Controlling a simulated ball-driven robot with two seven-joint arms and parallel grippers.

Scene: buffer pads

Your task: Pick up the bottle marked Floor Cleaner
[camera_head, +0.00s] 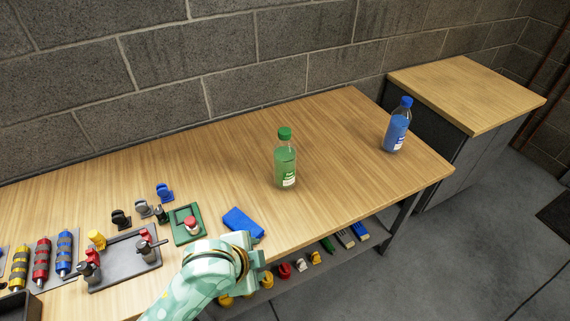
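A clear bottle with green liquid and a green cap (285,163) stands upright near the middle of the wooden table. A clear bottle with blue liquid and a blue cap (397,128) stands upright near the table's right end. Both have labels, but the lettering is too small to read, so I cannot tell which is marked Floor Cleaner. My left gripper (262,264) is at the table's front edge, nearer to me than both bottles and apart from them. Its fingers are mostly hidden by the wrist. My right gripper is not in view.
A blue block (243,222) lies just beyond my wrist. A grey tray (124,262), a green holder (186,222) and several coloured parts crowd the left. A shelf below the table holds small items. A wooden-topped cabinet (470,90) stands at right. The table around the bottles is clear.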

